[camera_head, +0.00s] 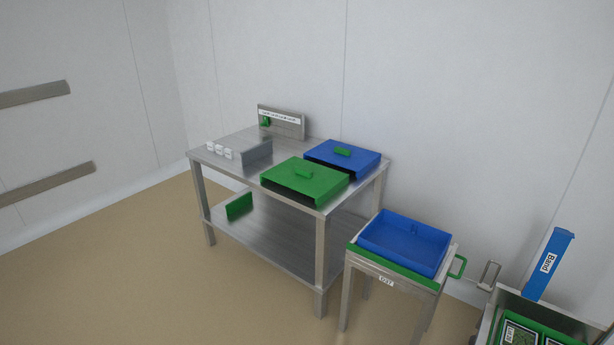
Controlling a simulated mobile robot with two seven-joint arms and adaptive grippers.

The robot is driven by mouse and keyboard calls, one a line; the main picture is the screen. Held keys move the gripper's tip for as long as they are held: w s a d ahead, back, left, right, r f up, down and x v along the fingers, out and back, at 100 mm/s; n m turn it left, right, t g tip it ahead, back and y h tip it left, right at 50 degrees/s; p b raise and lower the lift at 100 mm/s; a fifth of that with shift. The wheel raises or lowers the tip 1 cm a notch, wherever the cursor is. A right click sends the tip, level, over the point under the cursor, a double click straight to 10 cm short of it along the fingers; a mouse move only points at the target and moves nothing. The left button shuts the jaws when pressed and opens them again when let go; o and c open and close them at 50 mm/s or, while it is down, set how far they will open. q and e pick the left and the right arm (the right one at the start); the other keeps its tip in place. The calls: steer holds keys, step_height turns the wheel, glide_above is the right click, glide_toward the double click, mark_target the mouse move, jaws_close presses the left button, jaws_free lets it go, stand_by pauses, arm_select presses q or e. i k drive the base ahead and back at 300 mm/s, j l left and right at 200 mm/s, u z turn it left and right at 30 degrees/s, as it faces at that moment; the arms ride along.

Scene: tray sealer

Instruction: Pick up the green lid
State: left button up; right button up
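The green lid (302,181) is a flat green cover with a small green handle on its top. It lies at the front right of the steel table (231,177), left of and nearer than a similar blue lid (343,155) with a green handle. What lies beneath the green lid is mostly hidden. Neither of my grippers shows in the head view, and nothing touches the green lid.
Small white containers (219,150) and a metal panel stand on the table's left. A green block (239,206) is on the lower shelf. A blue tray (403,243) sits on a small stand at right. A machine with a blue part (548,264) fills the lower right corner. Open floor lies left.

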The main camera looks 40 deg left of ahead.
mark_target(320, 182)
steer(key=i+j, duration=0.15)
steer(key=j, duration=0.25)
steer(key=i+j+z, duration=0.1)
steer(key=j, duration=0.3)
steer(key=i+j, duration=0.15)
steer(key=j, duration=0.3)
steer(key=i+j+z, duration=0.1)
steer(key=j, duration=0.3)
steer(key=i+j+z, duration=0.1)
steer(key=j, duration=0.3)
steer(key=i, duration=0.05)
